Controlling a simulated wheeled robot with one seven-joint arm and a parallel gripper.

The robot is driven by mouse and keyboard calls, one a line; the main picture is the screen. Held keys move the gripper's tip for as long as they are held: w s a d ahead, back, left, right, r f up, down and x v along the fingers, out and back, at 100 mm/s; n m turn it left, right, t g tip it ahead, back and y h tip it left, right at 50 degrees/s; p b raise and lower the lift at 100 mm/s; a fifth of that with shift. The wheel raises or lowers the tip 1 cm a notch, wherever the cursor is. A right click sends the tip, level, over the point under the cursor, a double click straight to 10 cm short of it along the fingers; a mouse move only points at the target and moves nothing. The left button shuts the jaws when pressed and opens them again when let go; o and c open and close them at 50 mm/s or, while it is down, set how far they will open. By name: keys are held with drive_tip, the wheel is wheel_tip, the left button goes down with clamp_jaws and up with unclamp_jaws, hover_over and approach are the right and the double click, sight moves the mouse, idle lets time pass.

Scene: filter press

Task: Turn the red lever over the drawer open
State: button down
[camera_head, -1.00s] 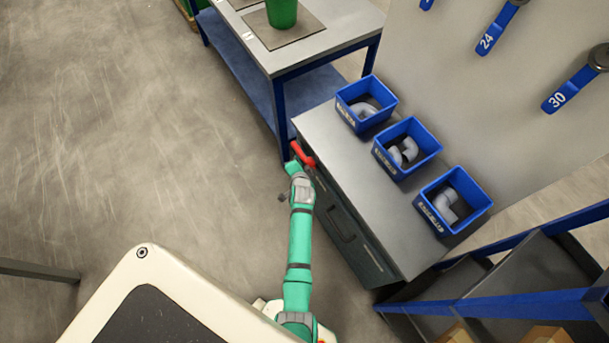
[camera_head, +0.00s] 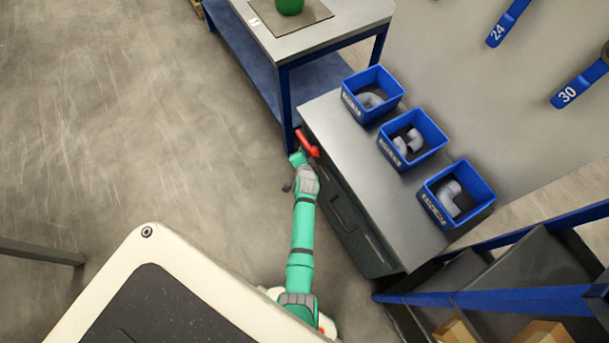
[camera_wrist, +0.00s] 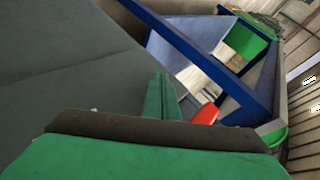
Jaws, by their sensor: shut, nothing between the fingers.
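The red lever (camera_head: 308,143) is at the far end of the dark cabinet's front, just under the edge of its grey top. My gripper (camera_head: 298,158) is at the end of the green arm, close beside the lever. In the wrist view my gripper (camera_wrist: 162,98) has its two green fingers together with nothing between them. I cannot tell whether the fingers touch the lever. The drawer (camera_head: 342,213) is in the cabinet front below the top and looks shut.
Three blue bins (camera_head: 411,139) with grey pipe bends stand on the cabinet top (camera_head: 345,150). A blue-legged table (camera_head: 315,35) adjoins the cabinet's far end. A blue-framed shelf (camera_head: 480,300) stands at the near right.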

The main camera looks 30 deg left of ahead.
drive_tip(key=s+d+f, duration=0.5)
drive_tip(key=s, duration=0.2)
drive_tip(key=shift+s+d+f, duration=0.2)
drive_tip(key=s+d+r+n+t+h, duration=0.1)
drive_tip(key=s+d+r+t+h, duration=0.1)
drive_tip(key=s+d+r, duration=0.6)
drive_tip(key=s+d+r+n+t+h, duration=0.15)
drive_tip(key=s+d+r, duration=0.35)
drive_tip(key=s+d, duration=0.55)
drive_tip(key=s+d+r+n+t+h, duration=0.1)
drive_tip(key=s+d+r, duration=0.1)
drive_tip(key=r, duration=0.6)
drive_tip(key=s+d+r+t+h, duration=0.1)
drive_tip(key=s+d+r, duration=0.2)
drive_tip(key=s+r, duration=0.2)
drive_tip(key=s+d+r+n+t+h, duration=0.1)
drive_tip(key=s+d+r, duration=0.2)
drive_tip(key=r, duration=0.8)
drive_tip(key=shift+s+r+n, duration=0.2)
drive_tip(key=shift+r+n, duration=0.15)
drive_tip(key=shift+d, duration=0.15)
